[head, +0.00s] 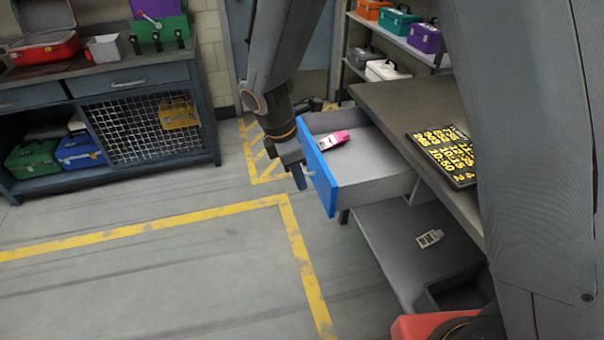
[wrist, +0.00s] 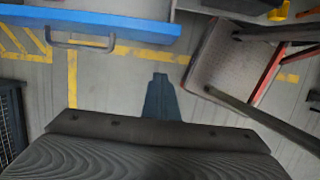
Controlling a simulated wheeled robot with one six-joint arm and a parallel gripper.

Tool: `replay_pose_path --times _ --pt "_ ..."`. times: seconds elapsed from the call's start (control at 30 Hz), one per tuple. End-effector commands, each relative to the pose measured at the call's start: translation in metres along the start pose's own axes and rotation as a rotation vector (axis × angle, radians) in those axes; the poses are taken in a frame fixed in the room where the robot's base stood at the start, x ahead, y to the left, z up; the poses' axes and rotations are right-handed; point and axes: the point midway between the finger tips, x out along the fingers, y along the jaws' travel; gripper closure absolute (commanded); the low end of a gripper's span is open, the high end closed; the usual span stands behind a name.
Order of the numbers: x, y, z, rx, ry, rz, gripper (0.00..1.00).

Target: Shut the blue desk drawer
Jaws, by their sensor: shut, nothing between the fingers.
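The blue-fronted desk drawer (head: 322,178) stands pulled out from the desk (head: 380,99) in the head view. A pink and white item (head: 333,140) lies inside it. My gripper (head: 300,182) is shut and empty, pointing down just outside the blue front, near its handle. I cannot tell in the head view whether it touches. In the wrist view, the drawer's blue front (wrist: 100,20) with its grey handle (wrist: 80,45) runs along the top left. My shut fingers (wrist: 159,80) show below it, with floor visible between.
A black board with yellow numbers (head: 445,155) lies on the desk. A workbench with toolboxes (head: 130,80) stands at the left, and a shelf of toolboxes (head: 400,25) at the back right. The yellow-lined floor left of the drawer is clear.

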Motion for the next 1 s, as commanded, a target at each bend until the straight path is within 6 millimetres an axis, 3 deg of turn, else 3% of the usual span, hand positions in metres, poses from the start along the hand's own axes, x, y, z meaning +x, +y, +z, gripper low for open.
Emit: replay_pose_path --times 0.33,0.6,1.0 --pt "0.07 -0.001 -0.001 -0.003 0.0 -0.003 1.0" --pt "0.076 0.0 0.032 0.0 0.001 0.001 1.0" --pt "0.078 0.0 0.038 -0.003 0.0 0.001 1.0"
